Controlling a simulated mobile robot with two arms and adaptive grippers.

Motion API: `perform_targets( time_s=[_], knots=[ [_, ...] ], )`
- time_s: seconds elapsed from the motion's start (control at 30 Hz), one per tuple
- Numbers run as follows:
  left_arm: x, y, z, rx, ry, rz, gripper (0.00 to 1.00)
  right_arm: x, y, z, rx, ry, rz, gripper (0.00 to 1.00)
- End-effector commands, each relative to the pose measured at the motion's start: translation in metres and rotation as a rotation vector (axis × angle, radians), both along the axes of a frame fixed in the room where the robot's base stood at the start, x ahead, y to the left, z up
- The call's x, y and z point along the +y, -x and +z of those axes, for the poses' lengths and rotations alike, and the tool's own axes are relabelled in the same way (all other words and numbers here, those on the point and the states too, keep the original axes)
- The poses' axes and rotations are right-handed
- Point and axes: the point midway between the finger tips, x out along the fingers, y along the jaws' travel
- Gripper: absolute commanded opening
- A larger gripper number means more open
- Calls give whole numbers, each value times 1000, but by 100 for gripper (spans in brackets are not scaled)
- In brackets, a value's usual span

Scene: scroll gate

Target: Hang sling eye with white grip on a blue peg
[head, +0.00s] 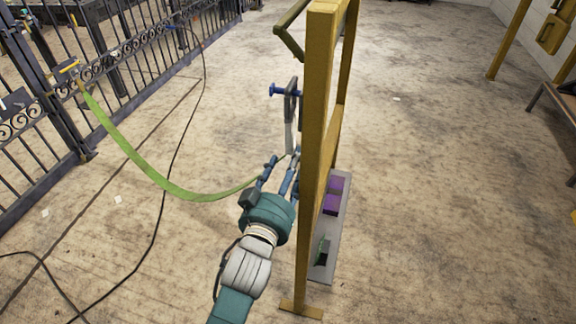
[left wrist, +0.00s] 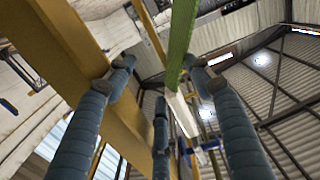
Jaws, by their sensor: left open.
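A blue peg (head: 279,90) sticks out to the left from the yellow post (head: 318,110). A grey sling eye (head: 291,104) hangs upright at the peg, and the peg appears to pass through it. The white grip (head: 289,138) is just below the eye; it also shows in the left wrist view (left wrist: 182,114). A green strap (head: 165,182) sags from the gate to the grip. My left gripper (head: 280,166) is open just below the grip, its fingers spread around the strap end. Whether any finger touches the strap is unclear. My right gripper is out of view.
A dark iron gate (head: 110,60) stands at the left. Purple blocks (head: 334,192) sit on a grey base plate (head: 325,262) beside the post. A black cable (head: 165,190) lies on the floor. The middle floor is open; a bench (head: 555,105) stands at the right.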

Motion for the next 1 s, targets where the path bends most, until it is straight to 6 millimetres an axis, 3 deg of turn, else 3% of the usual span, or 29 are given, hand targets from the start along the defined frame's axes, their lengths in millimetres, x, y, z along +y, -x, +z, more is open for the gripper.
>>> perform_targets(
  time_s=[0.17,1.0],
  knots=[
    [1,0,-1,4,1,-3,56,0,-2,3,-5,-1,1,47],
    [82,-27,2,1,-3,0,56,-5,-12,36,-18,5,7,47]
  ],
)
